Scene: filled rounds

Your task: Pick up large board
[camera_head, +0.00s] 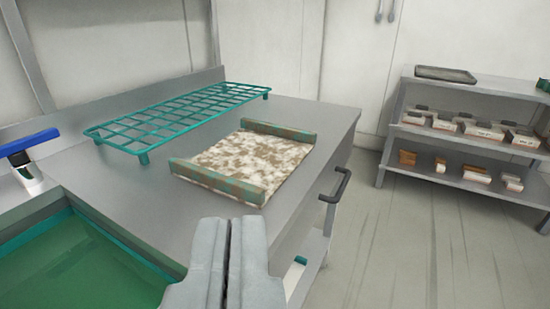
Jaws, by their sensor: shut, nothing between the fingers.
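A large board (241,160) lies flat on the grey metal counter (305,117). It has a mottled brown and white face, with a raised worn green edge strip along its near side and another along its far side. My gripper (236,226) shows at the bottom middle of the view, its two grey fingers shut together with nothing between them. It is apart from the board, on the near side of it in the picture. The board's underside is hidden.
A green wire rack (180,113) stands on the counter behind the board. A sink with green liquid (85,262) and a blue-handled item (29,143) are at left. A black handle (337,188) juts from the counter's right side. A shelf (470,88) with boxes stands at right; the floor between is clear.

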